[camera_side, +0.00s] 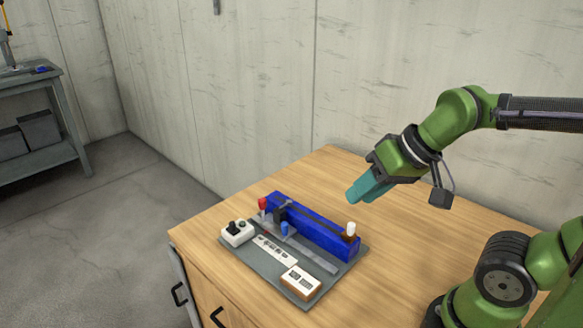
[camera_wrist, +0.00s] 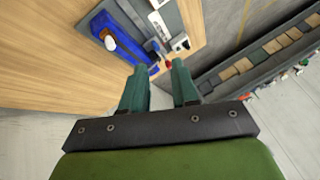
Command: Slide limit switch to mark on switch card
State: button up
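A blue jack unit (camera_side: 315,232) stands on a grey base plate (camera_side: 255,272); it also shows in the wrist view (camera_wrist: 128,47). A small blue-topped piece (camera_side: 284,229) sits by its front rail, towards the left end; it looks like the limit switch, but I cannot be sure. A white strip with dark markings (camera_side: 273,249), likely the switch card, lies in front of the rail; it shows in the wrist view (camera_wrist: 158,24). My gripper (camera_side: 358,191) is above and behind the jack, touching nothing. In the wrist view its teal fingers (camera_wrist: 158,68) are apart and empty.
A white box with a black switch (camera_side: 237,232) and a beige box with two windows (camera_side: 301,282) are on the plate. A red knob (camera_side: 263,203) and a white-topped post (camera_side: 351,229) stand at the jack's ends. The wooden top (camera_side: 420,235) is clear to the right.

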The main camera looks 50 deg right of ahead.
jog(key=w+f+g, duration=0.1)
jog(key=w+g, duration=0.2)
jog(key=w, duration=0.6)
jog(key=n+g+h, duration=0.1)
jog(key=g+h, duration=0.1)
jog(key=g, duration=0.1)
send_near(285, 223)
notch_tip(285, 223, down, 10)
jog(key=shift+w+a+f, duration=0.15)
grip_shut()
